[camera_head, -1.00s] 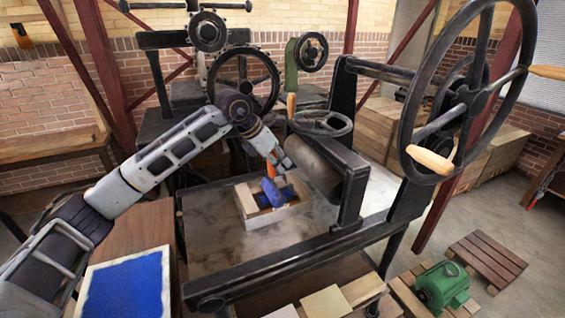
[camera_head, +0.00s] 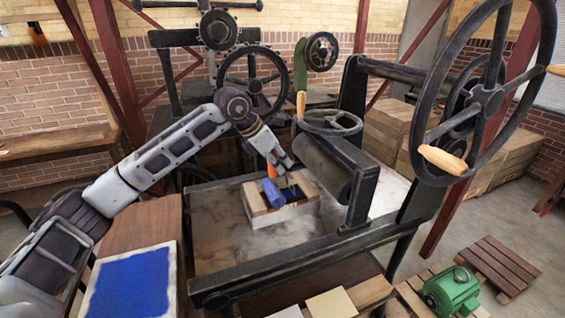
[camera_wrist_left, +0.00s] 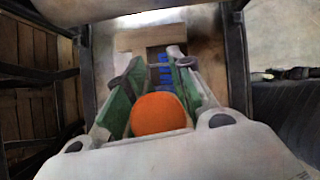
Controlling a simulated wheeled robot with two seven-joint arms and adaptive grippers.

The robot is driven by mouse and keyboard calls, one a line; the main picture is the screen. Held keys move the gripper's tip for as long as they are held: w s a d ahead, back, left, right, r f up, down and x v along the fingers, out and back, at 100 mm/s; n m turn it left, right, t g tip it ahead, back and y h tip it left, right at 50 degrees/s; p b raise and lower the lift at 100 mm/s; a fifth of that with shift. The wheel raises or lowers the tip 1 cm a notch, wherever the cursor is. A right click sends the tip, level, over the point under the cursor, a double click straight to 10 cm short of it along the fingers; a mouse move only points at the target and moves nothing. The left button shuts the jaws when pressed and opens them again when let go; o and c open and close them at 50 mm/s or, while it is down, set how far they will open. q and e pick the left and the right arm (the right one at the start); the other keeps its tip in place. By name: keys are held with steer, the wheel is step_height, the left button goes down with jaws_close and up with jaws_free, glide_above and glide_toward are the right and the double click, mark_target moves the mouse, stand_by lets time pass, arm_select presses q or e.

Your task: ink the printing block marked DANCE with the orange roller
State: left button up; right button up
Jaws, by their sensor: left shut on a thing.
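My left gripper (camera_head: 279,163) comes in from the left and is shut on the orange handle of the roller (camera_head: 271,190). The roller's blue cylinder is low over the printing block (camera_head: 254,201); I cannot tell whether it touches. The block is a pale wooden piece with blue on its top, on the press bed. In the left wrist view, the orange handle end (camera_wrist_left: 158,114) sits between the green-padded fingers, with the block (camera_wrist_left: 130,41) beyond and blue strips on it. The word on the block is not legible. My right gripper is not in view.
The block lies on the bed of a black press (camera_head: 215,222), left of its dark roller (camera_head: 322,165). A slab with blue ink (camera_head: 132,286) is at the lower left. A large handwheel (camera_head: 484,95) stands on the right. Two pale pieces lie at the front edge.

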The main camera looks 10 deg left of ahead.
mark_target(274, 152)
arm_select(q)
steer(key=shift+s+a, duration=0.3)
steer(key=shift+a, duration=0.25)
steer(key=shift+s+a, duration=0.1)
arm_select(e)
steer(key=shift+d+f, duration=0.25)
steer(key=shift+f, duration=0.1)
arm_select(q)
steer(key=shift+r, duration=0.2)
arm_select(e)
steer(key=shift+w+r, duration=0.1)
arm_select(q)
steer(key=shift+r+p, duration=0.7)
steer(key=shift+r, duration=0.7)
steer(key=shift+r+p, duration=0.45)
steer(key=shift+r, duration=0.55)
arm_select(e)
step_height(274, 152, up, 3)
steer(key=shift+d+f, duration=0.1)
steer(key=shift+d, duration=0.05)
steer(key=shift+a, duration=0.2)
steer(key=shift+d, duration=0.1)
